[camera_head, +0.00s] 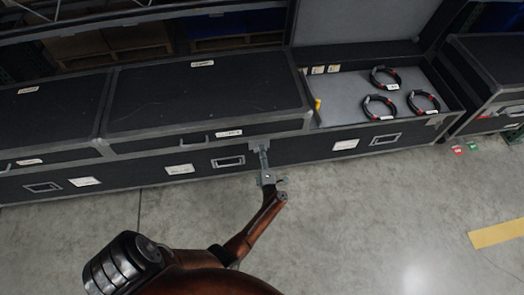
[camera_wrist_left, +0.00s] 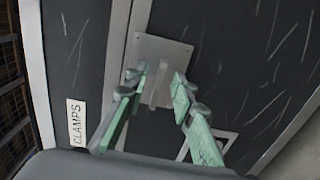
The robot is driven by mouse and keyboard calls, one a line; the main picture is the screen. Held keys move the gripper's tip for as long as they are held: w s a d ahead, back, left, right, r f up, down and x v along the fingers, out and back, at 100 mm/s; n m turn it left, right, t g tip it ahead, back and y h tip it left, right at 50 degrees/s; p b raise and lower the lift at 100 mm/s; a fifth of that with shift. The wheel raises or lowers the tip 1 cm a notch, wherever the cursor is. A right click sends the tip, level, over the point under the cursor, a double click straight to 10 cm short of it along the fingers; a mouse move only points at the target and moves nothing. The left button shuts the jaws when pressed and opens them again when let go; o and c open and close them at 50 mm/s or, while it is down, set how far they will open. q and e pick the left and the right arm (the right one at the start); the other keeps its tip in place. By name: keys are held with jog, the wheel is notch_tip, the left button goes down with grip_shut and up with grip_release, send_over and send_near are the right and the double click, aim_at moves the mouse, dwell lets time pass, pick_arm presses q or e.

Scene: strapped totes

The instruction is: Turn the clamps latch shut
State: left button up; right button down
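The clamps latch is a grey metal plate (camera_wrist_left: 160,52) with a raised handle (camera_wrist_left: 158,88), spanning the seam between lid and body of a black case. In the head view the latch plate (camera_head: 256,144) sits at the right end of the closed lid's front (camera_head: 205,100). A white "CLAMPS" label (camera_wrist_left: 76,124) is beside it in the wrist view. My left gripper (camera_head: 262,152) is at the latch. In the wrist view its green fingers (camera_wrist_left: 160,92) are apart, one on each side of the handle; contact is unclear. My right gripper is not in view.
To the right, an open case compartment (camera_head: 340,96) holds three black-and-red cable coils (camera_head: 384,77). Another closed lid (camera_head: 50,115) is at left, and a separate case (camera_head: 495,75) at far right. The concrete floor (camera_head: 370,220) in front is mostly clear.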

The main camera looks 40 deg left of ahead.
pick_arm(q)
jog(key=v, duration=0.6)
dwell(0.5)
